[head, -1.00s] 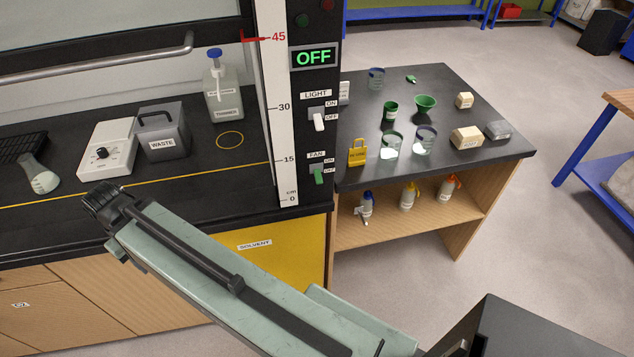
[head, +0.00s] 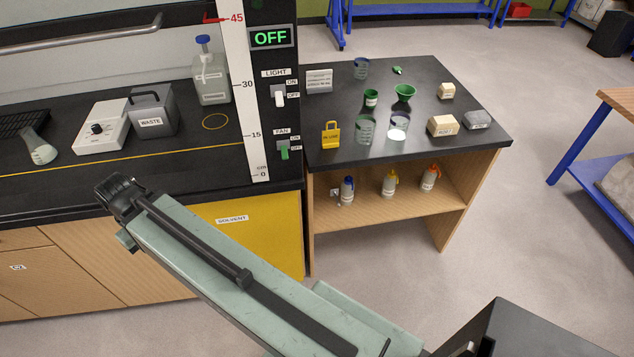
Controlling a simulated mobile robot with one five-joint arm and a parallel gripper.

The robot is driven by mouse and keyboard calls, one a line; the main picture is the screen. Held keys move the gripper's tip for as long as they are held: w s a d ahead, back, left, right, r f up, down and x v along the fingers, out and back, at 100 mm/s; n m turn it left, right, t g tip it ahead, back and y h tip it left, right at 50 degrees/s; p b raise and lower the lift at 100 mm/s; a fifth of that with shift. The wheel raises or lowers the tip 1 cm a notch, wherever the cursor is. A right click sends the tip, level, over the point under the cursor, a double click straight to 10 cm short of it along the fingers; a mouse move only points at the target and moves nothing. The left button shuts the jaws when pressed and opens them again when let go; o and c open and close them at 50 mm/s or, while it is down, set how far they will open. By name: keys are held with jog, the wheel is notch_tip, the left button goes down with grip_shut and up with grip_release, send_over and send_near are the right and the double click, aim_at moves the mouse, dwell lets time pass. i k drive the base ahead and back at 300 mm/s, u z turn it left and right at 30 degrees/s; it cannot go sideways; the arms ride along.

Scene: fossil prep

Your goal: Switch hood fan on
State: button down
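The fan switch (head: 284,153) is a green lever on the black post at the right edge of the fume hood, under the label FAN. Its lever points down, at the OFF mark. Above it, the white light switch (head: 279,98) also points down toward OFF. A display (head: 270,38) at the top of the post reads OFF in green letters. My arm reaches from the lower right to the left, in front of the hood cabinet. Its visible end is a dark joint, left of the fan switch and apart from it. I cannot make out my gripper's fingers.
A height scale (head: 245,100) runs beside the switches. The hood bench holds a waste box (head: 152,112), a thinner bottle (head: 210,75) and a flask (head: 38,148). Right of the post, a black-topped table (head: 440,95) carries cups, beakers and blocks.

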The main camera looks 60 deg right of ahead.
aim_at(284, 148)
jog(key=u, duration=0.05)
jog(key=k, duration=0.55)
jog(key=z, duration=2.6)
jog(key=k, duration=1.55)
jog(key=u, duration=2.25)
jog(key=i, duration=1.05)
